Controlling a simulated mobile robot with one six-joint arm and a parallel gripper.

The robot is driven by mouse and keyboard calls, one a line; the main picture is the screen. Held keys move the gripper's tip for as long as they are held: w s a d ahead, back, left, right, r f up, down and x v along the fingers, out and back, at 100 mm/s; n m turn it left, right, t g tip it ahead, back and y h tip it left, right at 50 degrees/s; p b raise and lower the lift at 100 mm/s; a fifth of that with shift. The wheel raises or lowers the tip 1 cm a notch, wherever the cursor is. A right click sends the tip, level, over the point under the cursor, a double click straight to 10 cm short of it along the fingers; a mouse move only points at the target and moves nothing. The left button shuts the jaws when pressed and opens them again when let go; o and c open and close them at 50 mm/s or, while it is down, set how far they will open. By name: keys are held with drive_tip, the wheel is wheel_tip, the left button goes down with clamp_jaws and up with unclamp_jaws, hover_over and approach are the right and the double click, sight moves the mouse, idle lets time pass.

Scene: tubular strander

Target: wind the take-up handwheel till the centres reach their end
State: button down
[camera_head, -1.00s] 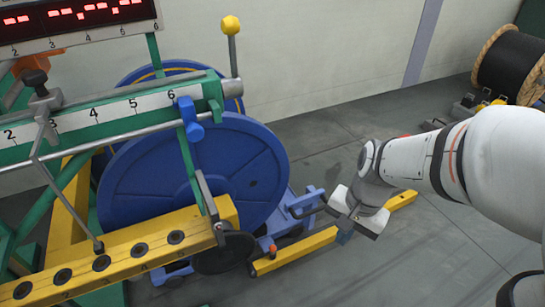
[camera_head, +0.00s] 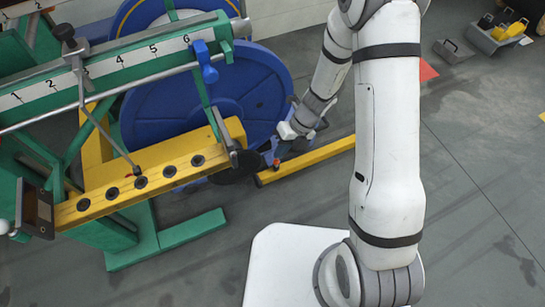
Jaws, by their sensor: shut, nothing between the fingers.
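The large blue take-up reel (camera_head: 255,90) stands behind the green and yellow frame. A dark round disc (camera_head: 238,168), perhaps the handwheel, sits low beside the right end of the yellow beam; I cannot tell for sure. My gripper (camera_head: 279,148) points down and left at the lower right edge of the reel, close to the right of the disc. Its fingers look dark and small, and are shut with nothing between them. Contact with the disc or reel cannot be made out. The centres cannot be identified.
A yellow beam with several dark holes (camera_head: 150,182) runs left of the disc. A yellow floor bar (camera_head: 310,160) lies below my gripper. The green numbered rail (camera_head: 120,64) with a blue clamp (camera_head: 205,62) stands above.

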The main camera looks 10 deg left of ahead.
sight(259, 180)
drive_tip(key=b+x, duration=0.6)
drive_tip(key=x, duration=0.5)
drive_tip(key=shift+f, duration=0.3)
drive_tip(key=shift+s+a+f, duration=0.2)
drive_tip(key=shift+a+f, duration=0.1)
drive_tip(key=shift+f, duration=0.1)
